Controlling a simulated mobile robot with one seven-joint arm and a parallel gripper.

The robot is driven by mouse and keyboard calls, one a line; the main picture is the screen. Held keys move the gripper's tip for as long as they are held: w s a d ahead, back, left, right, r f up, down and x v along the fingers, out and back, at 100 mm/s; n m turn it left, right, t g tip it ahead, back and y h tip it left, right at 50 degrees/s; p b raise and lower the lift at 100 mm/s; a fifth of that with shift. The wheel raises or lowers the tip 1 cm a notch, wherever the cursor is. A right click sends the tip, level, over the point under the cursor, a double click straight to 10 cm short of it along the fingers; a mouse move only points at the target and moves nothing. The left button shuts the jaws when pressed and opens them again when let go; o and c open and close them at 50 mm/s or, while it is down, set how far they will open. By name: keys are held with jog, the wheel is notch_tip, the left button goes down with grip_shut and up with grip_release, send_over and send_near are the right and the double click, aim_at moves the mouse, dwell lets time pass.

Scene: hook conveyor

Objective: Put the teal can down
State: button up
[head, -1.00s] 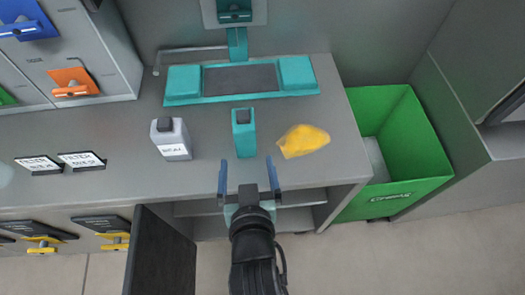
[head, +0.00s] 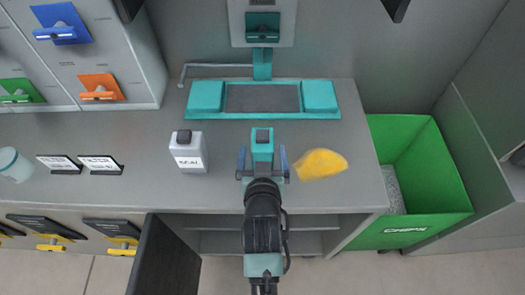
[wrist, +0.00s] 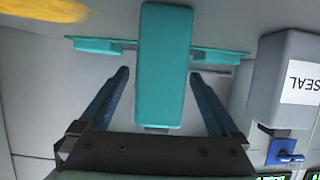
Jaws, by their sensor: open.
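The teal can (head: 262,143), a tall block shape with a dark cap, stands upright on the grey counter (head: 225,190). My gripper (head: 262,160) is open, with one finger on each side of the can. In the wrist view the can (wrist: 165,50) fills the middle between the two spread fingers (wrist: 158,75), with a visible gap on both sides. The can's lower part is partly hidden by my gripper in the head view.
A grey bottle labelled SEAL (head: 189,153) stands left of the can. A yellow cloth-like lump (head: 321,164) lies close on the right. A teal-framed dark pad (head: 262,98) lies behind. A green bin (head: 440,190) stands right of the counter.

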jog(key=shift+x, duration=0.75)
grip_shut()
jog(key=shift+r, duration=0.1)
